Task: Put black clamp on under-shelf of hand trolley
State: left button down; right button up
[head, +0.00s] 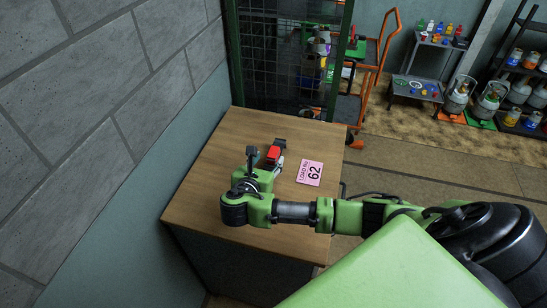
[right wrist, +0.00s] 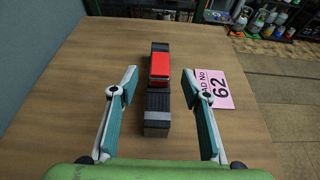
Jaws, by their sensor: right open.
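The clamp (right wrist: 157,112), black with a red middle part, lies on the wooden table; it also shows in the head view (head: 273,154). My right gripper (head: 265,161) is open and low over the table. In the right wrist view its two fingers (right wrist: 162,88) stand apart on either side of the clamp, with a gap on both sides. The orange hand trolley (head: 383,48) stands on the floor beyond the table. Its dark under-shelf (head: 348,108) is partly hidden by the table and the mesh panel. My left gripper is not in view.
A pink card reading 62 (head: 310,173) lies on the table right of the clamp. A green-framed mesh panel (head: 285,60) stands behind the table, a grey wall to the left. Shelves with bottles (head: 440,45) and gas cylinders (head: 490,100) are at the back right. Open floor lies right of the table.

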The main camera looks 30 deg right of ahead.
aim_at(274, 153)
jog(key=x, duration=0.2)
jog(key=shift+w+d+f, duration=0.1)
jog(key=shift+w+d, duration=0.05)
jog(key=shift+w, duration=0.05)
jog(key=shift+f+p+x, duration=0.15)
jog(key=shift+p+x, duration=0.25)
jog(key=shift+x, duration=0.9)
jog(key=shift+f+p+x, duration=0.15)
jog(key=shift+p+x, duration=0.2)
jog(key=shift+x, duration=0.95)
jog(key=shift+s, duration=0.15)
jog(key=c, duration=1.2)
grip_shut()
jog(key=shift+r, duration=0.15)
